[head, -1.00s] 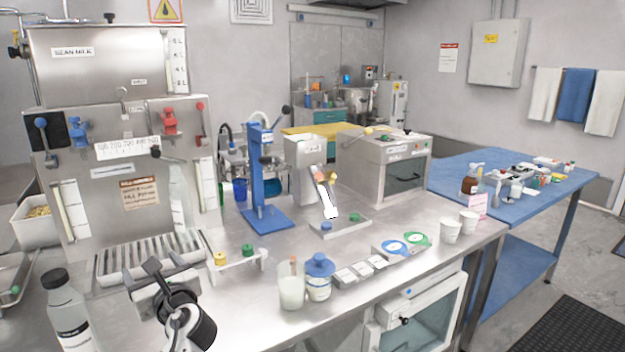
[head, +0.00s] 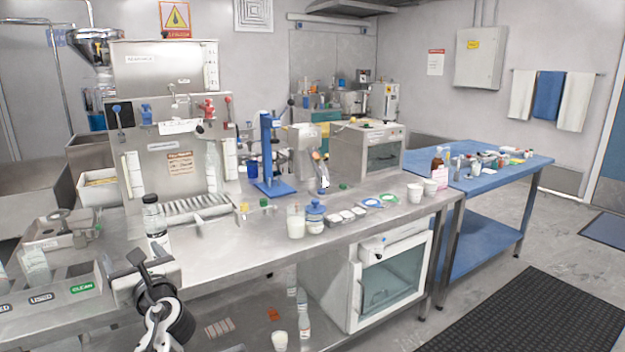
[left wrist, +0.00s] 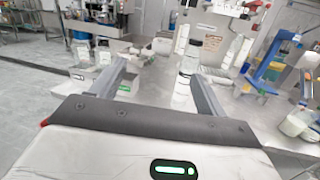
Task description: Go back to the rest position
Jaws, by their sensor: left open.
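My left gripper (head: 138,262) shows at the lower left of the head view, in front of the steel counter's near edge. In the left wrist view its two fingers (left wrist: 155,78) stand wide apart with nothing held between them. A clear bottle with a dark cap (head: 155,222) stands on the counter just beyond the gripper. The bottle also shows in the left wrist view (left wrist: 186,75), past the fingers and apart from them. My right gripper is in neither view.
A tray with labelled compartments (head: 60,292) is left of my gripper.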

